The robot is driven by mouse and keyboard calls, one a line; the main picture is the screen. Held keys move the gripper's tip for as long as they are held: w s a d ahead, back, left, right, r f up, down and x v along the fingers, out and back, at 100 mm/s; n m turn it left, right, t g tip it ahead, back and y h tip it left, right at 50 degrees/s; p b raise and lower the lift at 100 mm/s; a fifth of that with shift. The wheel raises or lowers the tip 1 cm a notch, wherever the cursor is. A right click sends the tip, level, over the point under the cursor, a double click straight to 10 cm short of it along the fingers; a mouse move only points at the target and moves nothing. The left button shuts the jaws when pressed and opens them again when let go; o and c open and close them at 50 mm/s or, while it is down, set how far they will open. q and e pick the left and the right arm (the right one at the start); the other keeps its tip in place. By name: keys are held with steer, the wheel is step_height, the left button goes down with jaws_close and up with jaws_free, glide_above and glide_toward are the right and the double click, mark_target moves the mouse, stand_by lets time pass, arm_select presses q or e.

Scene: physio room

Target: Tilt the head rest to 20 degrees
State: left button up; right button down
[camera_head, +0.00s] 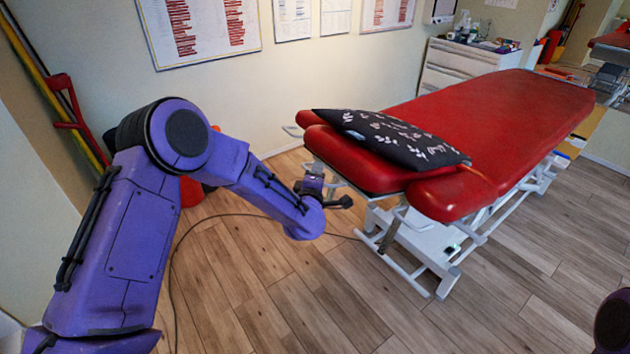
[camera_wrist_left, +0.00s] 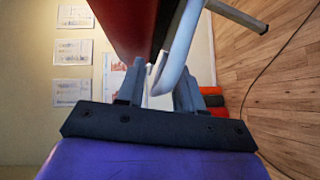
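The red head rest (camera_head: 350,163) is at the near end of the red treatment table (camera_head: 500,115). A dark patterned pillow (camera_head: 395,138) lies across it and hides part of its top. My left gripper (camera_head: 332,192) is low beside the near end of the head rest. In the left wrist view, the fingers of my left gripper (camera_wrist_left: 158,88) stand apart, with a white metal bar (camera_wrist_left: 180,52) under the red pad (camera_wrist_left: 128,25) showing between or just beyond them. I cannot tell whether they touch the bar. My right gripper is not in view.
The table stands on a white metal frame (camera_head: 440,270). A dark cable (camera_head: 230,215) runs over the wooden floor (camera_head: 290,300). A white drawer cabinet (camera_head: 455,65) stands by the back wall. Poles (camera_head: 50,80) lean in the left corner.

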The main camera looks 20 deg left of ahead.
arm_select(q)
steer(key=b+v, duration=0.2)
steer(key=v, duration=0.7)
steer(key=shift+s, duration=0.45)
steer(key=s+f+m+g+h, duration=0.1)
steer(key=s+f+m+g, duration=0.2)
steer(key=s+f+m, duration=0.45)
steer(key=s+f+m+g+h, duration=0.15)
steer(key=s+f, duration=0.25)
steer(key=f, duration=0.6)
steer(key=s+a+f+m+g, duration=0.1)
steer(key=s+f, duration=0.3)
steer(key=s, duration=0.4)
steer(key=s+a+f+m+g, duration=0.1)
steer(key=s+f+g, duration=0.3)
steer(key=s, duration=0.4)
steer(key=s+a+f+m+g+y, duration=0.1)
steer(key=s+a+f+m+g, duration=0.1)
steer(key=s+f, duration=0.3)
steer(key=s+g, duration=0.1)
steer(key=s, duration=0.2)
steer(key=shift+a, duration=0.2)
steer(key=shift+w, duration=0.1)
